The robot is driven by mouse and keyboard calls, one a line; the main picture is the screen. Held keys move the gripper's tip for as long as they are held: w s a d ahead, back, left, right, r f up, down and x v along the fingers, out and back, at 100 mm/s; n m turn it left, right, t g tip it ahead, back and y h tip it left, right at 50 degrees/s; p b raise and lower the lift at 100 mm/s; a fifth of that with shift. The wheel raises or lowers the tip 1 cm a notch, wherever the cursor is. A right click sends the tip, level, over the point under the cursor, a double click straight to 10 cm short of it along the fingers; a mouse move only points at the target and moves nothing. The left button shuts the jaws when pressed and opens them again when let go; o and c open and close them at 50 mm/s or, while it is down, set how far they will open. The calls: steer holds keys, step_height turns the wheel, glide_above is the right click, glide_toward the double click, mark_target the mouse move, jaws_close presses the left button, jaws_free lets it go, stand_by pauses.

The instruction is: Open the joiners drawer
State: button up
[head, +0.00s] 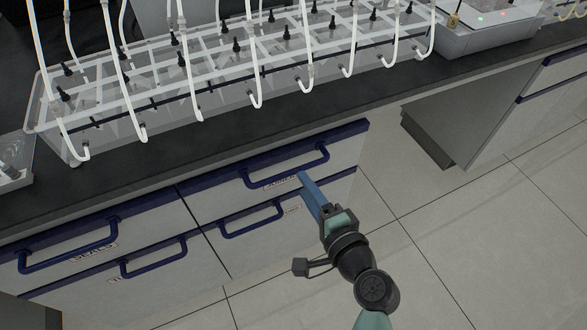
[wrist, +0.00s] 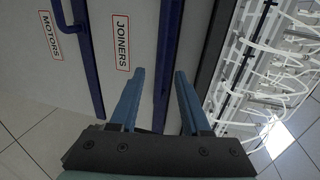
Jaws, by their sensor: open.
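The joiners drawer (head: 345,152) is the upper right drawer in the head view, and it looks shut. Its dark blue bar handle (head: 275,178) runs across the front, above a partly hidden label. In the wrist view the JOINERS label (wrist: 122,42) reads clearly, left of a long dark blue bar (wrist: 169,50). My gripper (head: 303,175) is at the right part of the handle. Its two blue fingers are open in the wrist view (wrist: 159,76), one on each side of the blue bar's line. I cannot tell whether they touch the handle.
The MOTORS drawer (wrist: 60,70) lies below, with its own handle (head: 252,220). More drawers with blue handles (head: 70,246) are at left. A clear rack with white tubes (head: 240,65) stands on the dark counter (head: 200,150). Tiled floor (head: 450,240) at right is free.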

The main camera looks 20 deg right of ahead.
mark_target(295, 173)
steer(key=x, duration=0.6)
steer(key=shift+w, duration=0.25)
jaws_close()
stand_by(1.2)
